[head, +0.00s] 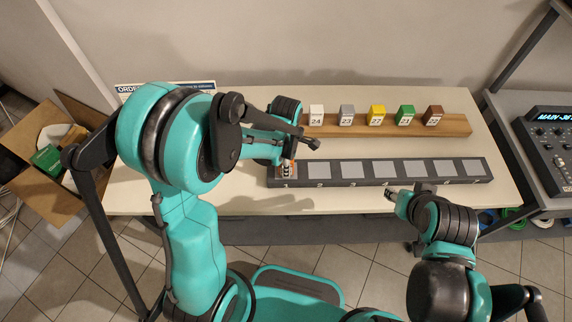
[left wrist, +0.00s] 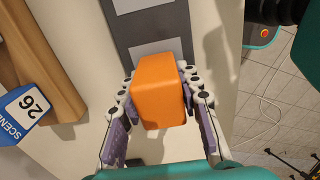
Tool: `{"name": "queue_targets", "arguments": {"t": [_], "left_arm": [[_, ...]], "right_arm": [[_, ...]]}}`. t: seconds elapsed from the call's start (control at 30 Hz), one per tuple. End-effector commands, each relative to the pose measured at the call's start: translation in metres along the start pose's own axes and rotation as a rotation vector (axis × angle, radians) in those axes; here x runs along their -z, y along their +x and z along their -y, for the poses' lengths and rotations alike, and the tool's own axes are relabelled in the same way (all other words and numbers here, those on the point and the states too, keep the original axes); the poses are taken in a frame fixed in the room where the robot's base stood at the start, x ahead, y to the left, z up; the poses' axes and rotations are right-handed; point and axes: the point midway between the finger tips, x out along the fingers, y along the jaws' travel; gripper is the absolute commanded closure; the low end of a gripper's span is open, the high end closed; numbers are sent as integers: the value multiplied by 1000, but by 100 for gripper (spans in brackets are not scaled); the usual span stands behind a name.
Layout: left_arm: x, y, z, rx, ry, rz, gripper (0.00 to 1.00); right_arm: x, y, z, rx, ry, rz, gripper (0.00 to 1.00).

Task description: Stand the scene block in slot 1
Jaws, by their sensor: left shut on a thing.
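An orange block (left wrist: 158,88) is between the fingers of my left gripper (left wrist: 160,105), which is shut on it. In the head view my left gripper (head: 285,165) is at the left end of the dark slot strip (head: 330,184), over the place marked 1. The gripper covers most of slot 1, and the block's number is hidden. I cannot tell whether the block touches the strip. The other slots show bare grey squares. My right gripper (head: 389,193) is near the strip's front edge; its fingers are too small to read.
A wooden rack (head: 455,124) behind the strip holds white (head: 316,114), grey (head: 346,115), yellow (head: 376,115), green (head: 405,115) and brown (head: 433,115) blocks. A sign stands at the back left.

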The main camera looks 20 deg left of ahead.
Motion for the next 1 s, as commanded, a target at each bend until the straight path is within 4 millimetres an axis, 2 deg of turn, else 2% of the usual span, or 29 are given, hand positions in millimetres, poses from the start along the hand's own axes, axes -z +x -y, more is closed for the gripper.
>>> {"name": "queue_targets", "arguments": {"t": [0.17,0.2,0.27,0.3,0.67,0.77,1.0], "left_arm": [[0,3,0,0,0,0,97],[0,4,0,0,0,0,64],[0,3,0,0,0,0,48],[0,3,0,0,0,0,46],[0,-2,0,0,0,0,46],[0,-16,0,0,0,0,46],[0,-71,0,0,0,0,46]], "right_arm": [[-2,3,0,0,0,0,60],[-2,3,0,0,0,0,60],[-2,2,0,0,0,0,60],[-2,2,0,0,0,0,60],[1,-2,0,0,0,0,60],[4,-5,0,0,0,0,60],[13,-19,0,0,0,0,60]]}}
